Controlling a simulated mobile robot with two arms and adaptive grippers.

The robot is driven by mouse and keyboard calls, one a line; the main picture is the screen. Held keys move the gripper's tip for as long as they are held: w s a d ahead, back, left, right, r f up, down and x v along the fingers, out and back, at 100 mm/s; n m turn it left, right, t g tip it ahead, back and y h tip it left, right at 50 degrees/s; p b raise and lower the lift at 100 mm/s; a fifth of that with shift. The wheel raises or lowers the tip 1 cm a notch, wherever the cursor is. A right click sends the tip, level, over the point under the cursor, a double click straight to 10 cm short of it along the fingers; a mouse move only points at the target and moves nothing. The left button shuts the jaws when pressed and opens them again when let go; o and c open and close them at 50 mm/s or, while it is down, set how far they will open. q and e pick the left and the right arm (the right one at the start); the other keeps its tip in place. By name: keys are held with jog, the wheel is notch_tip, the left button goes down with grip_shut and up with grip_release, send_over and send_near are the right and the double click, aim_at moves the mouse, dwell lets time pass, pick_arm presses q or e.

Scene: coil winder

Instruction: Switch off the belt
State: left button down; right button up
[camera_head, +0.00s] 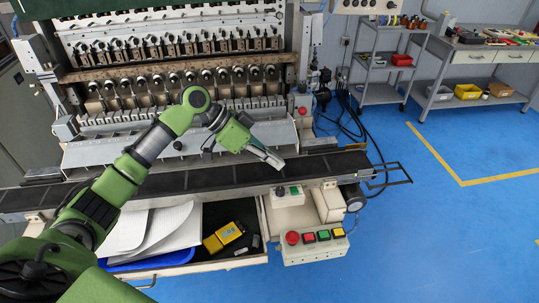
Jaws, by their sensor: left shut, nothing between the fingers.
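The dark conveyor belt (330,163) runs across the front of the coil winder. My left gripper (279,163) is shut and empty, its tip above the belt, just up and left of a small switch box (288,193). That box has a dark knob and a green button; the gripper appears apart from it. Below it, a sloped button panel (314,243) carries a large red button (292,238) and smaller red, green and yellow buttons. My right gripper is not in view.
The coil winder (180,75) stands behind the belt. Another red button (303,111) is on its right side. An open drawer (185,265) below the belt holds papers and a yellow device (222,237). A grey trolley (382,95) stands back right; blue floor there is clear.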

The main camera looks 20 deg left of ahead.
pick_arm(q)
jog(key=p, duration=0.2)
send_over(294, 190)
jog(key=a, duration=0.2)
jog(key=f, duration=0.3)
jog(key=shift+d+f, duration=0.25)
jog(key=shift+f, duration=0.1)
jog(key=f, duration=0.1)
jog(key=f+p, duration=0.1)
jog(key=f, duration=0.1)
jog(key=shift+s+d+f, duration=0.1)
jog(key=shift+s+f, duration=0.1)
jog(key=shift+s, duration=0.15)
jog(key=shift+f, duration=0.35)
jog(key=shift+f, duration=0.1)
